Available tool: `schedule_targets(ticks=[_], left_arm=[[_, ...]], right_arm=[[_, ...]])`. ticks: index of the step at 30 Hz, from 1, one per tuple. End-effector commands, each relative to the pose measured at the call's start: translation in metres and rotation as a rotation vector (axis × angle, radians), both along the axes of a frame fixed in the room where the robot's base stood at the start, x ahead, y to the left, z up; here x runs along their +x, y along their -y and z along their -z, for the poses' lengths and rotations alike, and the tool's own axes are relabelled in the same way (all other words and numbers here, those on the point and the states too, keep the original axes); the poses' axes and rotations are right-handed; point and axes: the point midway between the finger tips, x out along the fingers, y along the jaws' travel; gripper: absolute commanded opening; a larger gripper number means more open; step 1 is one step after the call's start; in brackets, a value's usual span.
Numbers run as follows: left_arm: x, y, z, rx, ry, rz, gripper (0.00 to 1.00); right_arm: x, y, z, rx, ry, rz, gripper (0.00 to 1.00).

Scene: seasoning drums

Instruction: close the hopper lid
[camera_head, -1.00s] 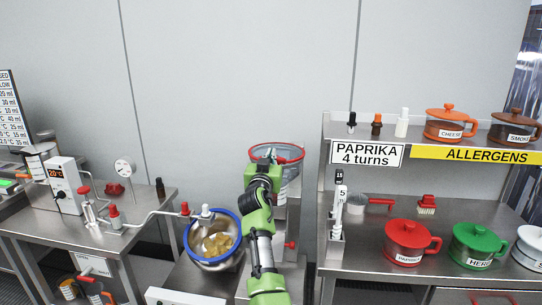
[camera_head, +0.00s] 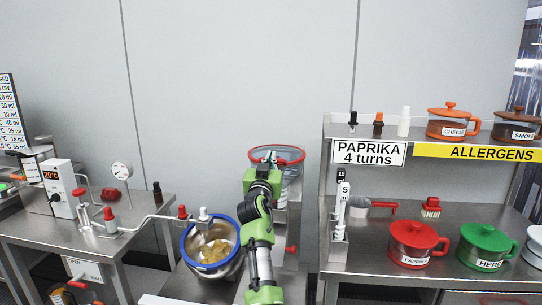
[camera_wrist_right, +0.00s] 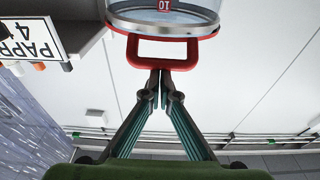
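The clear hopper (camera_head: 293,172) with a red rim (camera_head: 301,152) stands beyond my right arm, at the middle of the head view. My right gripper (camera_head: 268,157) is at the rim and partly hides it. In the right wrist view, its two fingers (camera_wrist_right: 160,77) meet almost tip to tip, just at the near bar of a red loop handle (camera_wrist_right: 162,50). The handle sits on a steel band (camera_wrist_right: 160,27) around clear glass. I cannot tell whether the tips touch the bar, nor how far the lid is open. My left gripper is not in view.
A blue-rimmed bowl (camera_head: 238,260) with yellowish contents stands left of my right arm. A steel table (camera_head: 150,208) with a dosing pipe is at left. A shelf unit (camera_head: 370,240) with red and green pots is close on the right. The wall behind is clear.

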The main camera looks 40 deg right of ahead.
Motion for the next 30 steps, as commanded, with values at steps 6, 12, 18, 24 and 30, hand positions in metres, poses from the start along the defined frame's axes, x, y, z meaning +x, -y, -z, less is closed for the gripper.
schedule_targets(ticks=[6, 12, 18, 24, 30], left_arm=[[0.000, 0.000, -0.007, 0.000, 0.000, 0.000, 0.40], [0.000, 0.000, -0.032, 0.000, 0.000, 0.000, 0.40], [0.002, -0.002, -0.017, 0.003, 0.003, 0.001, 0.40], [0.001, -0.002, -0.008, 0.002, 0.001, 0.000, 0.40], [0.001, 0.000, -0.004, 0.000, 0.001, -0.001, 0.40]], right_arm=[[0.001, 0.003, -0.003, 0.008, -0.010, 0.001, 0.00], [0.001, 0.012, -0.043, 0.003, -0.001, -0.001, 0.00], [-0.020, -0.015, -0.032, 0.001, 0.001, -0.004, 0.00], [-0.042, -0.042, -0.028, 0.000, 0.002, -0.004, 0.00], [-0.057, -0.060, -0.027, 0.000, 0.001, -0.003, 0.00]])
